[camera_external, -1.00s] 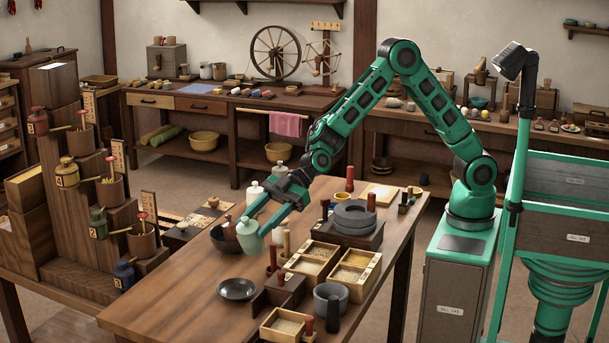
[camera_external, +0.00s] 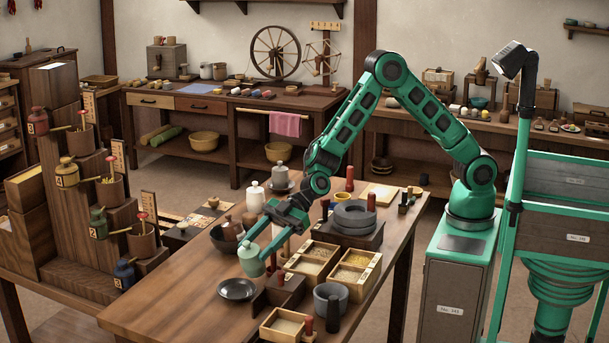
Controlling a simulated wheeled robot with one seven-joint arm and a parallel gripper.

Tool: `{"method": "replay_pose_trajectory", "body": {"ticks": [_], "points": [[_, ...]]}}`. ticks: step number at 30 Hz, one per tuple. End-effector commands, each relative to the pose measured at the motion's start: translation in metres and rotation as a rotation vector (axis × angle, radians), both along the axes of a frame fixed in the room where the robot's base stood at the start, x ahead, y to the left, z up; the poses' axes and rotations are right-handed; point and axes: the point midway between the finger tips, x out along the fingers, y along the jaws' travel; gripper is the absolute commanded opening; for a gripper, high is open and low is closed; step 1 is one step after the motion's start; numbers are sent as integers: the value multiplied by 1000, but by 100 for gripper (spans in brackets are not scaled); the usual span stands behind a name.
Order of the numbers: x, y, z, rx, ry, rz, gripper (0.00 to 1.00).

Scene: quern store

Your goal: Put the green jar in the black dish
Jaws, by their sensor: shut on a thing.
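The pale green jar (camera_external: 250,262) is held tilted in my gripper (camera_external: 262,247), which is shut on it. The jar is beside and above the far right side of the black dish (camera_external: 237,290). The dish is a shallow, round, dark one on the near left part of the wooden table, and it looks empty. I cannot tell exactly how high the jar is above the table.
A dark bowl (camera_external: 228,237) stands behind the jar. The table's front left (camera_external: 165,305) is clear.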

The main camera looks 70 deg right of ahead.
Motion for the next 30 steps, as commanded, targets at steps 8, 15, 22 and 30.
{"method": "replay_pose_trajectory", "body": {"ticks": [8,15,22,30], "points": [[0,0,-27,1,2,-1,10],[1,0,-52,2,0,-2,10],[0,0,-53,1,-1,-1,63],[-1,0,-53,0,0,1,68]]}}
